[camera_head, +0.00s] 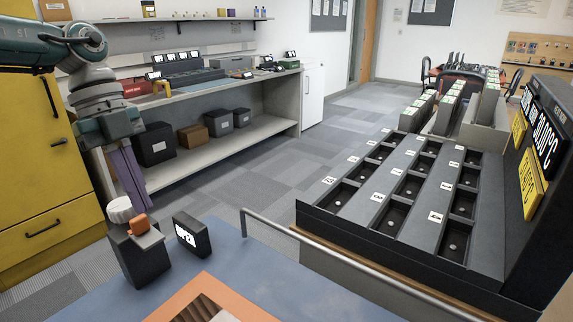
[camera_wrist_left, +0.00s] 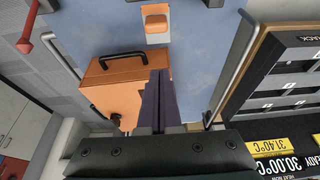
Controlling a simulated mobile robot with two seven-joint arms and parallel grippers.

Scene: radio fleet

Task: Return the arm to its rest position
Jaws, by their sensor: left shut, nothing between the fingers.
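My left arm comes in from the upper left in the head view. Its left gripper (camera_head: 140,207) points down with its purple fingers pressed together and nothing between them. The fingertips show just behind a white round knob and a small orange part on a black box (camera_head: 143,262); I cannot tell the exact gap. In the left wrist view the shut fingers (camera_wrist_left: 158,74) overlap an orange case (camera_wrist_left: 112,98) with a black handle. My right gripper is not in view.
A blue tabletop (camera_head: 300,285) with a metal rail (camera_head: 330,258) lies in front. A small black display (camera_head: 191,236) stands on it. A black slotted rack (camera_head: 400,200) fills the right. A yellow cabinet (camera_head: 40,180) and grey shelving (camera_head: 220,138) stand at left. Carpeted floor lies between.

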